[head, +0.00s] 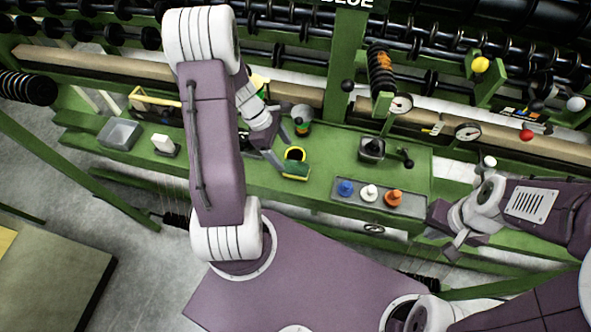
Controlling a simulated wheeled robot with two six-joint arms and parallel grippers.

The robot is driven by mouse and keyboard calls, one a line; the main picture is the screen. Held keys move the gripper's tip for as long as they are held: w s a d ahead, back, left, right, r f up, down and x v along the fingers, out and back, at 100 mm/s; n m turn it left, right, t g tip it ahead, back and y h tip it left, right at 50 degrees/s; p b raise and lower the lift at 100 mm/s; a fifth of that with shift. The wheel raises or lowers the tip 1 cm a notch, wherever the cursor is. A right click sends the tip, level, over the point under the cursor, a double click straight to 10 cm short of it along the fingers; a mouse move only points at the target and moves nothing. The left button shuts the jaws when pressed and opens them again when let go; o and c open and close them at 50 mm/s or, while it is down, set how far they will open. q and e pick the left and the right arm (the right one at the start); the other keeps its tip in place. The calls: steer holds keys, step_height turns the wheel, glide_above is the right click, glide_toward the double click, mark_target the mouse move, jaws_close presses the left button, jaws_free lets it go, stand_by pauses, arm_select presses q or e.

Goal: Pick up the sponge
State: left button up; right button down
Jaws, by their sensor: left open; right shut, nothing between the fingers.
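The sponge (296,172), a small block with a dark green top and a yellow lower edge, lies on the green bench in the middle of the head view. My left gripper (282,153) is open and empty, pointing down just left of the sponge and ring, with one finger close to the sponge's left end. My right gripper (447,238) is shut and empty, off to the right past the bench's front edge.
A tray (418,205) with blue, white and orange pieces lies right of the sponge. Racks and gauges line the back.

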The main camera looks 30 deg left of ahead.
mark_target(295, 167)
arm_select(q)
steer(key=x, duration=0.4)
steer(key=shift+w+d+b, duration=0.1)
steer(key=shift+d+b, duration=0.1)
steer(key=shift+b, duration=0.2)
steer(key=b+x, duration=0.1)
steer(key=x, duration=0.3)
steer(key=shift+f, duration=0.2)
steer(key=shift+w+d+f, duration=0.15)
steer(key=shift+d+f, duration=0.05)
steer(key=shift+f, duration=0.1)
steer(key=shift+r, duration=0.1)
steer(key=shift+c, duration=1.4)
steer(key=c, duration=1.2)
step_height(295, 167, up, 4)
steer(key=shift+r+p, duration=0.2)
steer(key=shift+p, duration=0.45)
steer(key=shift+c, duration=0.2)
steer(key=s+d+r, duration=0.3)
steer(key=d+r, duration=0.3)
steer(key=d, duration=0.5)
steer(key=shift+s+r, duration=0.25)
steer(key=shift+r, duration=0.05)
steer(key=shift+d, duration=0.1)
